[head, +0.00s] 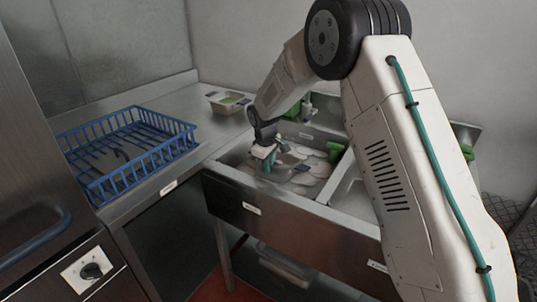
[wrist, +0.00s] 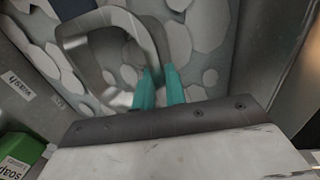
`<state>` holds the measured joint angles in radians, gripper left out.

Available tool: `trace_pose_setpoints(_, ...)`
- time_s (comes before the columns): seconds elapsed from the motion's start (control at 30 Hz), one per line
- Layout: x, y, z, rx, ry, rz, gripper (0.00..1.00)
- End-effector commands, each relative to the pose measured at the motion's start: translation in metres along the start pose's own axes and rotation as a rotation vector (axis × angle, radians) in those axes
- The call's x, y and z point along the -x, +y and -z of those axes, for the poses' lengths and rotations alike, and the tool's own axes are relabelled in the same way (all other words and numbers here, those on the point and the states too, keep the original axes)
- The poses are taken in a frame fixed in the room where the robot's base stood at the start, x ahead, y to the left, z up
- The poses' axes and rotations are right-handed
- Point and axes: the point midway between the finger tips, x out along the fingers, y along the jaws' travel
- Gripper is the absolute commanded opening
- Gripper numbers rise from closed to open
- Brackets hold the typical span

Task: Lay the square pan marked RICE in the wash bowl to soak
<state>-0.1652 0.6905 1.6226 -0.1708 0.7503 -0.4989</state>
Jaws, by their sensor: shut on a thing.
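My gripper (head: 265,158) is down inside the left sink bowl (head: 240,177), which holds water with pale foam patches. Its teal fingers (wrist: 158,92) are shut on the near rim of a grey metal pan with rounded corners (wrist: 84,72). In the head view the pan (head: 280,172) is low in the bowl, partly hidden by the gripper, with a dark blue tab at its right. I cannot read a RICE mark on it, nor tell whether it touches the bowl floor. A label on the bowl's wall (wrist: 18,82) appears to read WASH.
A blue wire rack (head: 130,150) sits on the left counter. A green soap bottle (wrist: 22,155) is close to my gripper. A divider separates the bowl from another basin to the right.

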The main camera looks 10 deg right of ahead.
Motion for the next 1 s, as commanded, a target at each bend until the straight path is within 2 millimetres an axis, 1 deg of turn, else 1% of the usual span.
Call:
trace_pose_setpoints(0.03, -0.008, -0.001, 0.0, 0.001, -0.001, 0.001, 0.0)
trace_pose_setpoints(0.3, -0.047, -0.007, 0.0, 0.002, -0.001, 0.0, 0.0)
trace_pose_setpoints(0.5, -0.067, -0.009, 0.0, 0.001, -0.001, 0.0, 0.0)
trace_pose_setpoints(0.7, -0.074, -0.011, 0.0, 0.0, 0.0, 0.0, 0.0)
trace_pose_setpoints(0.97, -0.074, -0.011, 0.0, 0.001, 0.0, 0.0, 0.0)
trace_pose_setpoints(1.0, -0.074, -0.011, 0.0, 0.001, 0.0, 0.0, 0.18)
